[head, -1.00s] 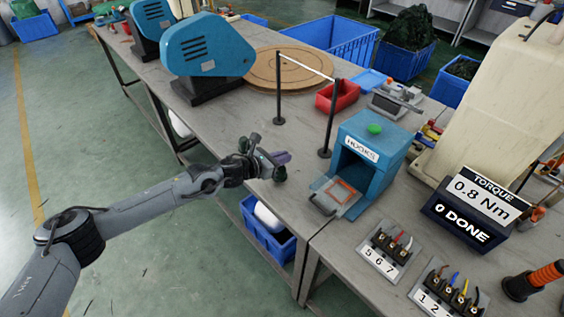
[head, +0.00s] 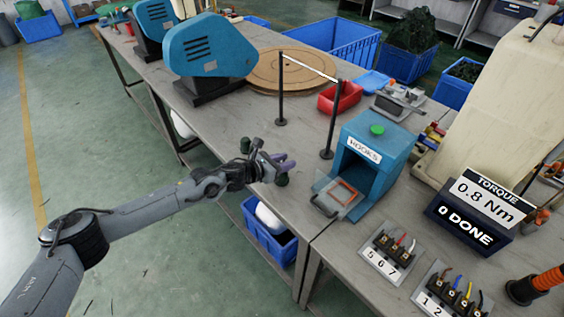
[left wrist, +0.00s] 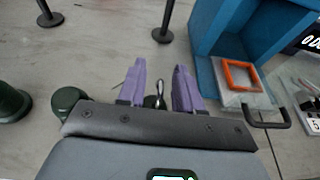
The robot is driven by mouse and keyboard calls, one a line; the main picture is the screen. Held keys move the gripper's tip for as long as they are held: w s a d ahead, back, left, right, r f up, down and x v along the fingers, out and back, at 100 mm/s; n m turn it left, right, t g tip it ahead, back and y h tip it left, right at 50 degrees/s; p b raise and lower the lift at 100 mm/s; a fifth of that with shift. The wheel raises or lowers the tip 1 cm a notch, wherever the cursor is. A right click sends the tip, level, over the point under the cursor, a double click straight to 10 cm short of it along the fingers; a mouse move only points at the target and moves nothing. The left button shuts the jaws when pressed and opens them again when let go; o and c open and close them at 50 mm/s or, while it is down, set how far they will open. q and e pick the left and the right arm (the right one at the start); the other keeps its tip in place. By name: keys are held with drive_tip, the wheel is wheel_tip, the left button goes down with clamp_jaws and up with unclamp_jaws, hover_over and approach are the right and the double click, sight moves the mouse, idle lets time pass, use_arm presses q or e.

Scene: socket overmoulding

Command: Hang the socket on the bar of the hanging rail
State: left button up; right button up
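The hanging rail stands on the bench, with two black posts (head: 332,120) and a thin pale bar (head: 309,66) across their tops. Its post bases (left wrist: 162,35) also show in the left wrist view. My left gripper (head: 288,163) is low over the bench's front edge, to the front of the rail, with its purple fingers apart. In the left wrist view, a small shiny metal piece (left wrist: 159,96) shows between the fingers (left wrist: 160,88), with gaps beside it. I cannot tell whether it is the socket. My right gripper is out of view.
Dark green cylinders (left wrist: 12,102) stand close to the gripper. A red bin (head: 340,97) is behind the rail. Numbered blocks (head: 393,250) lie at the front right.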

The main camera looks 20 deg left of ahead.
use_arm(q)
drive_tip(key=shift+r, duration=0.2)
drive_tip(key=shift+s+a+r, duration=0.1)
drive_tip(key=shift+s, duration=0.1)
drive_tip(key=p+v, duration=0.3)
drive_tip(key=v, duration=0.7)
drive_tip(key=s+d+f+n+y, duration=0.1)
drive_tip(key=s+d+f+n, duration=0.2)
drive_tip(key=s+d+n, duration=0.5)
drive_tip(key=s+d+f+n+y, duration=0.1)
drive_tip(key=s+d+f+n, duration=0.1)
drive_tip(key=s+d+n, duration=0.5)
drive_tip(key=s+a+f+n+g+y, duration=0.2)
drive_tip(key=s+a+f+n+g, duration=0.1)
drive_tip(key=s+n, duration=0.7)
drive_tip(key=s+a+f+n+g+y, duration=0.2)
drive_tip(key=s+a+f+n+g, duration=0.2)
drive_tip(key=s+a+n, duration=0.3)
drive_tip(key=s+n+g, duration=0.1)
drive_tip(key=s+n, duration=0.3)
drive_tip(key=n, duration=0.4)
drive_tip(key=shift+s+a+g+y, duration=0.3)
drive_tip(key=shift+a+y, duration=0.05)
drive_tip(key=shift+y, duration=0.05)
